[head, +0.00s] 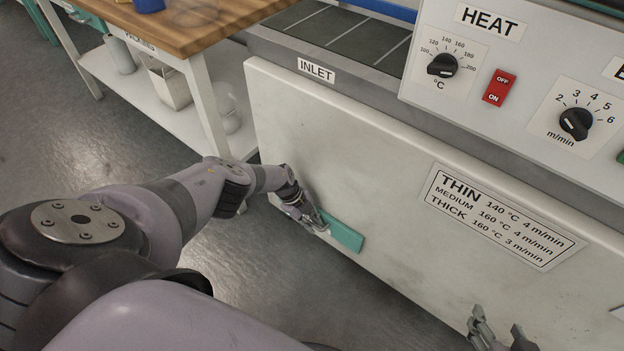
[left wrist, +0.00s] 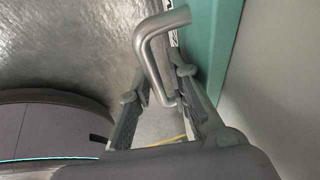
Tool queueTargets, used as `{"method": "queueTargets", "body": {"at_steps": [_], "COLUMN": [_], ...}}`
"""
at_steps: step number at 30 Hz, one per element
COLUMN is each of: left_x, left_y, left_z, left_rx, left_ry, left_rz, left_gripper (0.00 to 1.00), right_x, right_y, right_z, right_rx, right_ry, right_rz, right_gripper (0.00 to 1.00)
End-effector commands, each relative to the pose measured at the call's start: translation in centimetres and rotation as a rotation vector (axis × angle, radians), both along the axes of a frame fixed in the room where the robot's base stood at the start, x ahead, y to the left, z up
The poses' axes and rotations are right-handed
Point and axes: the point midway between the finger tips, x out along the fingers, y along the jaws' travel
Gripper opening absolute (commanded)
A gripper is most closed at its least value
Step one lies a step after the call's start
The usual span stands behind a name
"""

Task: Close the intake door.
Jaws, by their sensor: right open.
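A teal panel (head: 345,236), which looks like the intake door, shows low on the white front of the machine. I cannot tell from here how far it stands open. In the left wrist view its teal face (left wrist: 217,45) runs down the right side, and a bent silver handle (left wrist: 147,52) stands out from it. My left gripper (head: 318,222) is at the panel's left end. In the left wrist view its two fingers (left wrist: 158,88) lie on either side of the handle bar; whether they grip it is unclear. My right gripper (head: 492,332) is open and empty at the bottom edge.
The machine's white front (head: 350,130) fills the right side, with an INLET label (head: 316,70), a HEAT knob (head: 442,65) and a red switch (head: 498,87). A wooden-topped bench (head: 200,30) stands at upper left. The grey floor (head: 110,130) is clear left of the machine.

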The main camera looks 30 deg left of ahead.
Motion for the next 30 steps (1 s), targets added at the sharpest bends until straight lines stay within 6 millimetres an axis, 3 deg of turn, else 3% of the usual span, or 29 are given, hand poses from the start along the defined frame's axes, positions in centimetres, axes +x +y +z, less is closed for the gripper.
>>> {"method": "queueTargets", "body": {"at_steps": [14,23,30], "left_x": [-0.1,-0.6,-1.1], "left_y": [0.7,1.9,3.5], "left_z": [1.3,4.4,8.1], "left_rx": [0.000,-0.002,-0.001], "left_ry": [0.000,0.000,-0.002], "left_rz": [-0.002,-0.001,0.000], "left_gripper": [0.18,0.18,0.18], "right_x": [-0.1,0.0,0.0], "right_y": [0.0,0.0,0.0], "right_z": [-0.1,0.0,0.0], "right_rx": [0.001,0.000,0.001], "right_ry": [0.002,0.002,0.001], "right_rz": [0.000,-0.001,-0.001], "right_gripper": [0.53,0.53,0.53]}}
